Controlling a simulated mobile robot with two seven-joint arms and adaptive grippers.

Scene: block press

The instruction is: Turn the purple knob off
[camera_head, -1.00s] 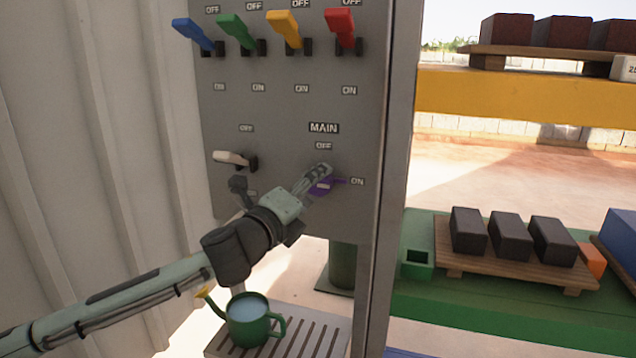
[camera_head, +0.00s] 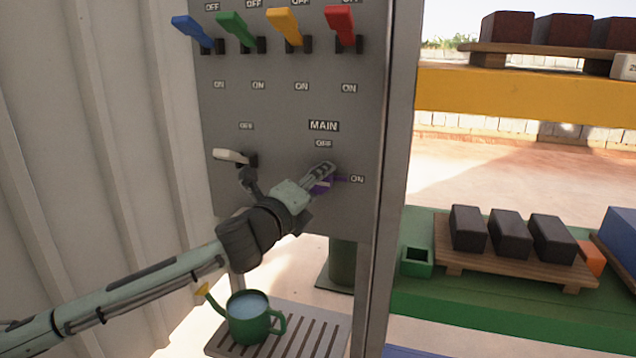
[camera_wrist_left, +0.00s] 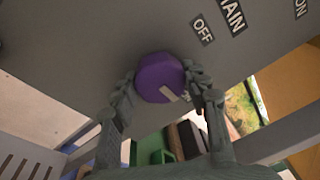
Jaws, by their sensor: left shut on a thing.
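The purple knob (camera_wrist_left: 158,76) is on the grey panel (camera_head: 290,110), below the MAIN and OFF labels and left of an ON label (camera_head: 357,179). In the head view most of the knob (camera_head: 322,188) is hidden by my gripper. A light mark on the knob shows in the left wrist view, low on its right side. My left gripper (camera_head: 322,172) is shut on the knob, with one finger on each side of it (camera_wrist_left: 165,90). My right gripper is not in view.
Blue, green, yellow and red levers (camera_head: 340,22) stick out at the top of the panel. A white lever (camera_head: 230,155) is just left of my gripper. A green watering can (camera_head: 248,320) stands on a slatted stand below. Dark blocks (camera_head: 510,232) lie on a pallet at right.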

